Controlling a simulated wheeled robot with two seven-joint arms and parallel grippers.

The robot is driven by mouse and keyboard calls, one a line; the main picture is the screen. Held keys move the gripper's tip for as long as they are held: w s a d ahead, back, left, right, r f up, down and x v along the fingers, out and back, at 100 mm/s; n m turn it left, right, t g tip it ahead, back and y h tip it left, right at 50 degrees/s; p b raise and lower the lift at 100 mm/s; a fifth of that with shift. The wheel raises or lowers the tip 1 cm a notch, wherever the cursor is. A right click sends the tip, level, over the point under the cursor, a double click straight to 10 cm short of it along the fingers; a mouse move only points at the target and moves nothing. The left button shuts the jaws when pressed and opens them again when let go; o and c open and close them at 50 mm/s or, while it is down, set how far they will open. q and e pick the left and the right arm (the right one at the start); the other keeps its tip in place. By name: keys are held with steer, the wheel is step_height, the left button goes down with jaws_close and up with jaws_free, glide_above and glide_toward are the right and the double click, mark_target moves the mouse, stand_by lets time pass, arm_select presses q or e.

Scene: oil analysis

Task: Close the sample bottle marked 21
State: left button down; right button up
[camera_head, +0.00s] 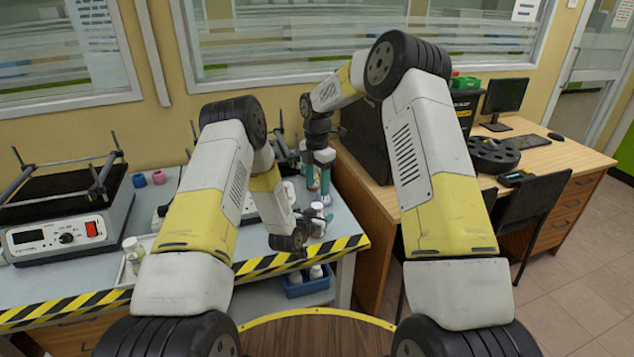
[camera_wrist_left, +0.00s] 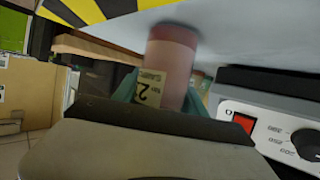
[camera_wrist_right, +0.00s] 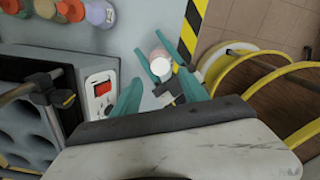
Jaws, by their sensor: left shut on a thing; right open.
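My left gripper (camera_head: 318,222) is shut on a sample bottle (camera_wrist_left: 172,60) with pinkish-red contents. Its label shows a 2; I cannot read the whole number. The left wrist view is upside down, and the bottle stands about upright there, its upper end hidden by the gripper. In the right wrist view the bottle's round top (camera_wrist_right: 160,65) shows pink and white from above; I cannot tell whether a cap is on it. My right gripper (camera_head: 318,178) is open above it, its fingers pointing down on either side of the bottle in that view.
A control box with a red switch (camera_head: 91,229) stands on the left of the striped-edge bench (camera_head: 300,258). A blue crate (camera_head: 308,286) holds bottles below. Brown desk (camera_head: 548,160) at right.

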mark_target(317, 205)
step_height(317, 205, down, 7)
steer(key=shift+f, duration=0.1)
stand_by(0.3)
jaws_close()
steer(key=shift+m, duration=1.7)
steer(key=shift+o, duration=0.4)
jaws_free()
steer(key=shift+r, duration=2.25)
